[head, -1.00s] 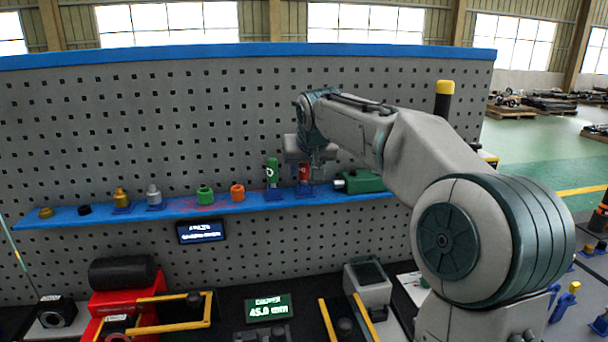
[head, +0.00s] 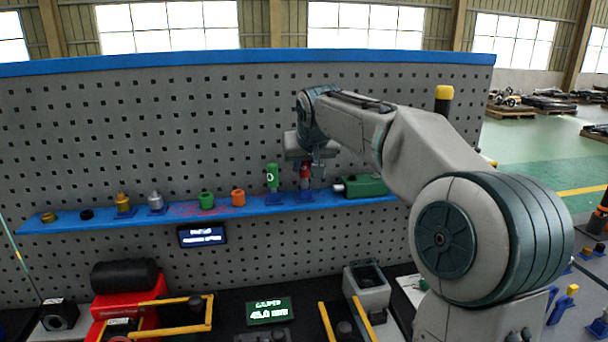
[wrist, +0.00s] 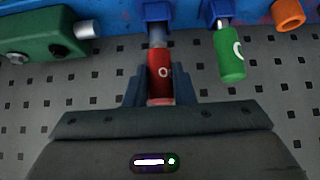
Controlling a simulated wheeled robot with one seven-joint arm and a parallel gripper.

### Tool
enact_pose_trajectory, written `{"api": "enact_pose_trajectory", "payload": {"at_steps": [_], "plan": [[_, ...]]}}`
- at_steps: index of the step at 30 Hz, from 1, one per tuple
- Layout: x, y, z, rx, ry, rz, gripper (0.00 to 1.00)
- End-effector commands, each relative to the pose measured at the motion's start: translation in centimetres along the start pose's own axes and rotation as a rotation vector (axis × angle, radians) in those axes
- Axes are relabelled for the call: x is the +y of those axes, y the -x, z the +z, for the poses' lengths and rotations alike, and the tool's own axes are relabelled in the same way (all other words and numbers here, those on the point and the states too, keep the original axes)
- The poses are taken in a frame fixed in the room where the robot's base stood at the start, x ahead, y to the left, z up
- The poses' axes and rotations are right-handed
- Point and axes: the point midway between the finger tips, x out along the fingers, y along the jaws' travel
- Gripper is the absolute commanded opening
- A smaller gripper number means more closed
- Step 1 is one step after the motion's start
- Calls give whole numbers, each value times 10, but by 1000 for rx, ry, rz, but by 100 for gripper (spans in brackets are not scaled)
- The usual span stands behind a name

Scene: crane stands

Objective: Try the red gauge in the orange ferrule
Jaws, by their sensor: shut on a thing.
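The red gauge (head: 305,177) stands upright at a blue holder on the blue shelf. My gripper (head: 311,168) is shut on it from above; the wrist view shows the red gauge (wrist: 160,75) between the fingers, with its grey end pointing to a blue holder (wrist: 157,10). I cannot tell whether that end is still inside the holder. The orange ferrule (head: 238,196) sits on the shelf to the left, apart from my gripper. It also shows at the top right corner of the wrist view (wrist: 289,14).
A green gauge (head: 272,176) stands close left of the red one. A green block with a metal stub (head: 362,186) lies close right. A green ferrule (head: 206,199) and brass and grey pieces line the blue shelf (head: 175,211). The pegboard (head: 250,110) stands right behind.

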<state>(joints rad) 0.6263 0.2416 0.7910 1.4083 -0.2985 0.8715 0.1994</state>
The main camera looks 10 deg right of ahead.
Motion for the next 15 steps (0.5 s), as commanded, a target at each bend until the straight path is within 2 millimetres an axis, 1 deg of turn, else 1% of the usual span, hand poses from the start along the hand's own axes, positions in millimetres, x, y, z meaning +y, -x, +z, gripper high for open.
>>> {"api": "enact_pose_trajectory", "payload": {"at_steps": [1,15], "plan": [[0,4,-4,1,1,0,0],[0,22,-19,1,1,1,0]]}}
